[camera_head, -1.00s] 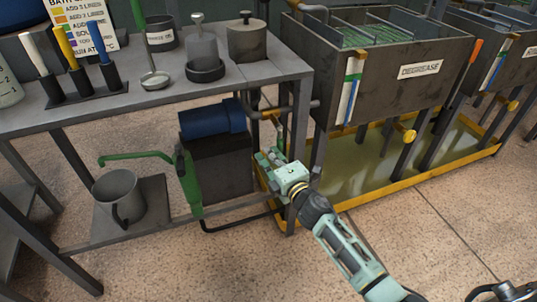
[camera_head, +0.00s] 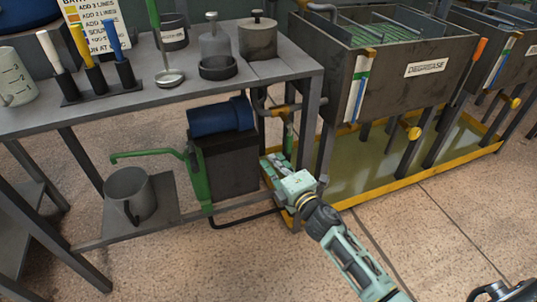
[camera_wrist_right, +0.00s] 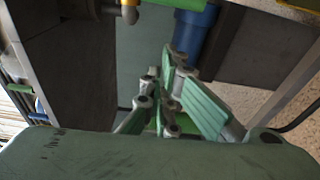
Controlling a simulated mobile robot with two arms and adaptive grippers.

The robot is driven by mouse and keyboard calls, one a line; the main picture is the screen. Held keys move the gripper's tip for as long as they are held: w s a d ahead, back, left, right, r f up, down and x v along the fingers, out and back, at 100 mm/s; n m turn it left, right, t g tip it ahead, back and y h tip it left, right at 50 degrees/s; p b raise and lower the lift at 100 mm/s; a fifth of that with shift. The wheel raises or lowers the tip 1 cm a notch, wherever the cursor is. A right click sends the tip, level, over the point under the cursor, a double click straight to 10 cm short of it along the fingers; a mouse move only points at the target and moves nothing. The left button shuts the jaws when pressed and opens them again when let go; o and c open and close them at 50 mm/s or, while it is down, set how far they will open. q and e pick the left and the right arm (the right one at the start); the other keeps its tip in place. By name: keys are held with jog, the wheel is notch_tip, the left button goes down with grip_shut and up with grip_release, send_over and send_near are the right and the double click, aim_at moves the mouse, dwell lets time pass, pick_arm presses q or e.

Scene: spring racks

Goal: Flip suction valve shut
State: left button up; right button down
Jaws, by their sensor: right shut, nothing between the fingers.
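My right gripper (camera_head: 274,164) is shut and empty, below the pipe and beside the bench's front right leg. In the right wrist view its green fingers (camera_wrist_right: 168,85) are together. A brass fitting (camera_wrist_right: 130,13) shows above them, apart from the fingers, and a blue cylinder (camera_wrist_right: 194,30) shows behind. My left gripper is not in view.
The bench (camera_head: 120,112) carries tools and pots above the gripper. A green hand pump (camera_head: 197,180) and grey mug (camera_head: 129,192) stand on the left. The degrease tank (camera_head: 400,85) stands right over a yellow-rimmed tray (camera_head: 408,183).

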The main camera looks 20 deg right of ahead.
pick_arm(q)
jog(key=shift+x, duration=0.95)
pick_arm(e)
jog(key=shift+s+d, duration=0.2)
jog(key=shift+s, duration=1.15)
jog(key=shift+s+d, duration=0.15)
jog(key=shift+s, duration=1.2)
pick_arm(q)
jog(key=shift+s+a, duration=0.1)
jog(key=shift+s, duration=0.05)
